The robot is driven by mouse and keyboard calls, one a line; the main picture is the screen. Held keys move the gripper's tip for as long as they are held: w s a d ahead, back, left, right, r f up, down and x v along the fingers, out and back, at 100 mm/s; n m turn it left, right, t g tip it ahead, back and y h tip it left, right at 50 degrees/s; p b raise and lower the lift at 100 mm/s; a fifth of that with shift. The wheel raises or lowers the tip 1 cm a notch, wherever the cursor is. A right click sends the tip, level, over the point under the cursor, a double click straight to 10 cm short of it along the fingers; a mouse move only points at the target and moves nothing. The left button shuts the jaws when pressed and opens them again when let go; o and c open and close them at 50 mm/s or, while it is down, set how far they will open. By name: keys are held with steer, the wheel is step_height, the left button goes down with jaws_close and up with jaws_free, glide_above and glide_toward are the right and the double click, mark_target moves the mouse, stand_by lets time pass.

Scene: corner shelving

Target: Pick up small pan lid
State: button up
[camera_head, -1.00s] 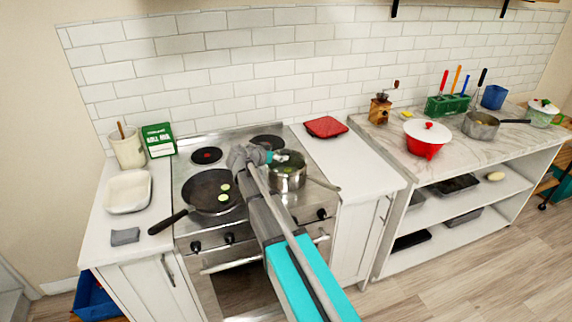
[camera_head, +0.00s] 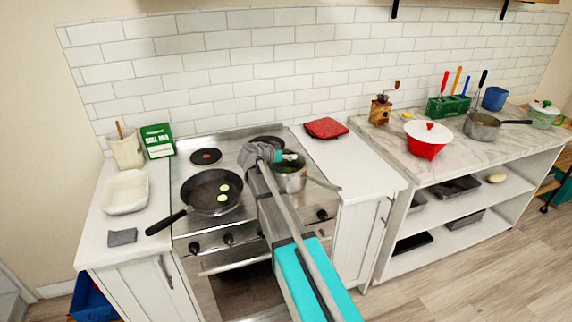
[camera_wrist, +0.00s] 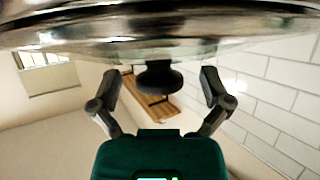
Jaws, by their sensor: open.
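The pan lid (camera_wrist: 160,46) fills the top of the wrist view, with a shiny rim and glass-like surface. Its black knob (camera_wrist: 158,78) sits between my gripper's two fingers. My gripper (camera_head: 287,157) is open, with a visible gap between each finger and the knob. In the head view it is over the steel saucepan (camera_head: 291,184) on the right side of the stove. My arm and gripper hide much of the lid there.
A black frying pan (camera_head: 212,194) with green slices is left of my arm on the stove (camera_head: 184,222). A red square item (camera_head: 326,128) lies on the counter to the right. A red bowl with a white lid (camera_head: 427,140) stands farther right.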

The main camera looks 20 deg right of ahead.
steer(key=shift+d, duration=0.1)
stand_by(0.5)
jaws_close()
stand_by(0.3)
steer(key=shift+r, duration=0.2)
step_height(320, 180, up, 2)
steer(key=p, duration=0.2)
steer(key=shift+p, duration=0.3)
steer(key=s+a+r+p, duration=0.2)
steer(key=s+r+p, duration=0.8)
steer(key=s, duration=0.3)
steer(key=shift+s+a+r, duration=0.15)
steer(key=shift+s+r, duration=0.15)
steer(key=shift+s, duration=0.1)
